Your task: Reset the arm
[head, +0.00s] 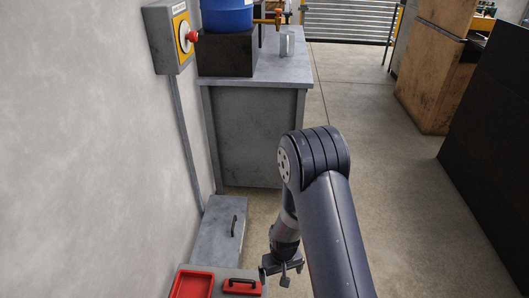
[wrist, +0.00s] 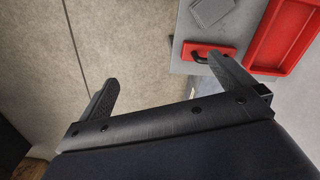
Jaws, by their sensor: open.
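My gripper (head: 284,274) hangs low at the bottom middle of the head view, just right of a red-handled block. In the wrist view my gripper (wrist: 168,98) has its two fingers spread wide apart, with nothing between them but a view of the floor and the edge of a grey surface. My arm reaches up and bends over before coming down to the gripper.
A red tray (head: 192,284) and a red plate with a black handle (head: 242,287) lie on a grey surface. A grey box (head: 218,232) stands behind. A grey cabinet (head: 255,140) carries a blue drum (head: 228,15). A dark panel (head: 490,150) stands right; floor between is clear.

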